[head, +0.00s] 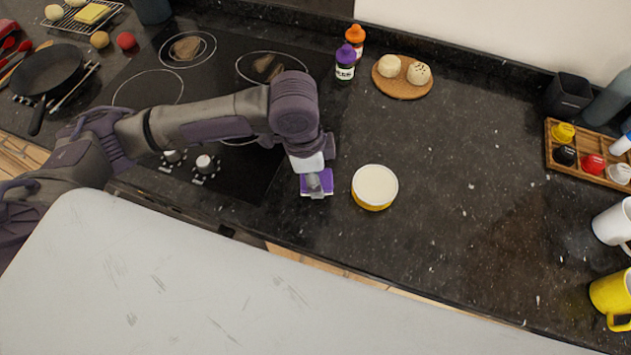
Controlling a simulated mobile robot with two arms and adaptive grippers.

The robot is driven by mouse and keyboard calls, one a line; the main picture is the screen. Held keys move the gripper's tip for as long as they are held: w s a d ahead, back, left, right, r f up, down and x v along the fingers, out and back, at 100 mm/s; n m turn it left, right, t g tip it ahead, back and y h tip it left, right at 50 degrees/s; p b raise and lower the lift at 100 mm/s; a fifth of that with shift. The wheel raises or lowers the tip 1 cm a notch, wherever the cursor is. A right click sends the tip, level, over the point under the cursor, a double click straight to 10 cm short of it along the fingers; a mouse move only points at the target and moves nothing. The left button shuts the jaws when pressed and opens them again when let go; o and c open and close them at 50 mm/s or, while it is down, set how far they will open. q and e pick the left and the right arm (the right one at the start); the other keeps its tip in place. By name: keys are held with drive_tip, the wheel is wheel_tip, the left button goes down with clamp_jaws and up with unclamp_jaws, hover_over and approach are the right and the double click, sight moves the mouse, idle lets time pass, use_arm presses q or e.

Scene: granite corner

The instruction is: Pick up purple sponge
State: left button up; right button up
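The purple sponge (305,188) lies on the dark granite counter near its front edge, just right of the cooktop. My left arm reaches in from the left over the cooktop. My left gripper (315,182) points down right over the sponge and covers its middle. Its fingertips are small and overlap the sponge, so I cannot tell whether they are open or shut on it. My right gripper is not in view.
A white-topped yellow bowl (375,186) stands close right of the sponge. Purple-capped (345,64) and orange-capped (355,40) bottles and a wooden board (403,88) with two pale round items stand behind. A pan (48,72) sits far left. The counter's centre right is clear.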

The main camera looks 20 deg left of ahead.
use_arm(q)
drive_tip(key=s+d+r+b, duration=0.1)
drive_tip(key=s+d+r, duration=0.2)
drive_tip(key=d+r, duration=0.5)
drive_tip(key=d, duration=0.3)
drive_tip(key=shift+s, duration=0.35)
